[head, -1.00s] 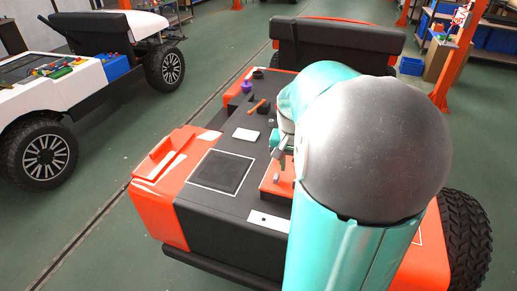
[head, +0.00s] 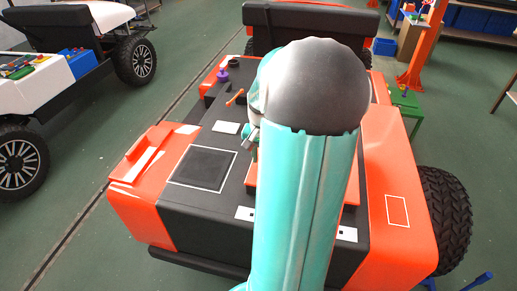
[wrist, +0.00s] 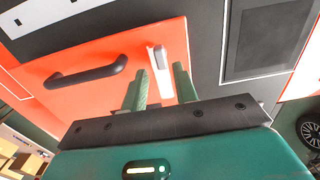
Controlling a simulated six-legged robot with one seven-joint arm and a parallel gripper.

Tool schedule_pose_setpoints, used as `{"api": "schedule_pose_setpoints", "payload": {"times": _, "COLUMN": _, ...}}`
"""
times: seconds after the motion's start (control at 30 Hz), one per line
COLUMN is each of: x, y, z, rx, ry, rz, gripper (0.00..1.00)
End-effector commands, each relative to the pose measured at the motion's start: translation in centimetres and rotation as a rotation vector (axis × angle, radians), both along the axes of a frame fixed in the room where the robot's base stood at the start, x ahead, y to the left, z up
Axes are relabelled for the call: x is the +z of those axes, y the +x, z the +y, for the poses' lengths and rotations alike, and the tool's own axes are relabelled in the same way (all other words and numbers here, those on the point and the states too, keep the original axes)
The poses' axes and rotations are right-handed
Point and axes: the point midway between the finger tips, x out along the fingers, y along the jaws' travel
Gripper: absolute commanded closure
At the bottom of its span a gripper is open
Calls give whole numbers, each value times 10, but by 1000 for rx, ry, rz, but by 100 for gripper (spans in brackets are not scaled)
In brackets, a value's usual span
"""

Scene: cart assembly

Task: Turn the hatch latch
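The orange hatch (wrist: 110,95) fills the middle of the wrist view, with a black bar handle (wrist: 86,73) on it. The latch (wrist: 160,58), a small pale upright piece, sits near the hatch's right edge. My gripper (wrist: 161,69) is open, its two green fingers apart, with the latch in line with the gap between their tips. I cannot tell whether the fingers reach around it. No contact shows. In the head view my arm covers most of the hatch and the latch; part of my gripper (head: 251,137) shows left of the arm.
The hatch is on the black top of an orange cart (head: 398,185). A white-framed dark square panel (head: 203,167) lies beside it. A purple knob (head: 222,75), an orange lever (head: 235,96) and a white plate (head: 226,128) are farther back. Another white cart stands at left.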

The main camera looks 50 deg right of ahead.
Motion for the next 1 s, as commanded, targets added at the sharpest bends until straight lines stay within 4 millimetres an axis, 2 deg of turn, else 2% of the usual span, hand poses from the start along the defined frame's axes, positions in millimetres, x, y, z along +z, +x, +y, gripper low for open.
{"api": "schedule_pose_setpoints", "payload": {"times": 0.1, "x": -18, "y": 0, "z": 1, "rx": 1, "ry": 5, "rz": 2, "gripper": 71}}
{"api": "schedule_pose_setpoints", "payload": {"times": 0.3, "x": -40, "y": 3, "z": 0, "rx": 5, "ry": 2, "rz": 1, "gripper": 71}}
{"api": "schedule_pose_setpoints", "payload": {"times": 0.5, "x": -50, "y": 5, "z": 0, "rx": 5, "ry": 1, "rz": 0, "gripper": 71}}
{"api": "schedule_pose_setpoints", "payload": {"times": 0.63, "x": -49, "y": 7, "z": 0, "rx": 5, "ry": 0, "rz": 0, "gripper": 96}}
{"api": "schedule_pose_setpoints", "payload": {"times": 0.67, "x": -49, "y": 7, "z": 0, "rx": 5, "ry": 0, "rz": 0, "gripper": 98}}
{"api": "schedule_pose_setpoints", "payload": {"times": 0.83, "x": -49, "y": 6, "z": 0, "rx": 49, "ry": 0, "rz": 0, "gripper": 98}}
{"api": "schedule_pose_setpoints", "payload": {"times": 1.0, "x": -49, "y": 6, "z": 0, "rx": 281, "ry": -1, "rz": 1, "gripper": 98}}
